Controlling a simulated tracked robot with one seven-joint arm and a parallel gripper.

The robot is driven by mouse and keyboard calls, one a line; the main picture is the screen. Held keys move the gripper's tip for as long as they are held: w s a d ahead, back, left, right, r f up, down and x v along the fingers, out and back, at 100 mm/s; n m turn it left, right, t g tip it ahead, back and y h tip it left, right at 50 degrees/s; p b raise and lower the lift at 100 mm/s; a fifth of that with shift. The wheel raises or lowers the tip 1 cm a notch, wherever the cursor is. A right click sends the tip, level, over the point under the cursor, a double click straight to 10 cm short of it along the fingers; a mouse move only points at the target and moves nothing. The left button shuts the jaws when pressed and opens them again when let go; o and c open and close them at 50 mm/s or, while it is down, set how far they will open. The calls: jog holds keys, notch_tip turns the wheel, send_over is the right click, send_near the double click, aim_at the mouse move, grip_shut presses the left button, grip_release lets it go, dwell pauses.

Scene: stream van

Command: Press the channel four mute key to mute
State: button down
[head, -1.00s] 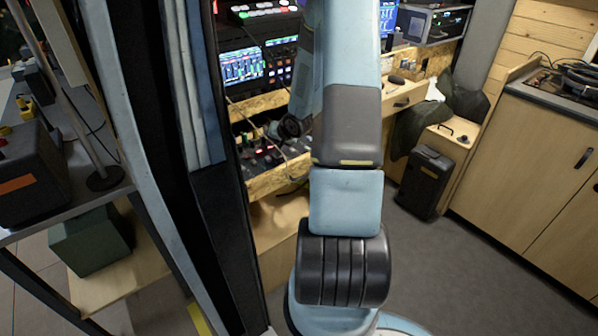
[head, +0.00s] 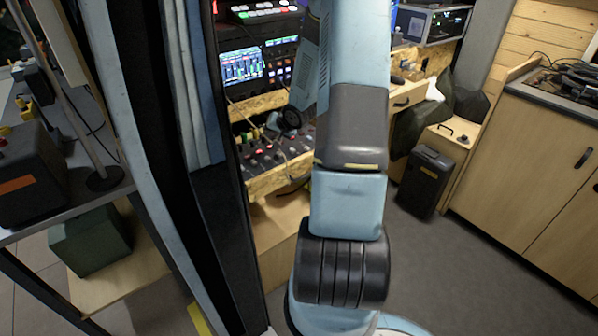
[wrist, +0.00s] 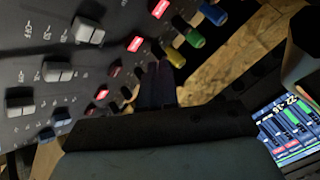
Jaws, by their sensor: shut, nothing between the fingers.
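The mixer panel (head: 262,160) sits on a wooden shelf in the head view, partly behind my arm. In the wrist view the panel (wrist: 45,75) shows grey fader caps (wrist: 60,72) and a row of red-lit keys (wrist: 135,44). Several of these keys glow red. Their labels are too small to read, so I cannot tell which is channel four's mute. My gripper (wrist: 156,84) is shut and empty, its dark fingers over the panel's edge beside the red keys. Contact with a key cannot be made out. The fingertips are not clear in the head view.
Coloured knobs (wrist: 195,38) stand along the panel's side, close to the fingers. A lit screen (wrist: 287,130) is at lower right in the wrist view. A black case (head: 424,182) stands on the floor at right. A dark upright frame stands left of the arm.

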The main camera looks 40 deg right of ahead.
notch_tip(320, 180, up, 4)
jog(key=shift+r, duration=0.15)
dwell(0.4)
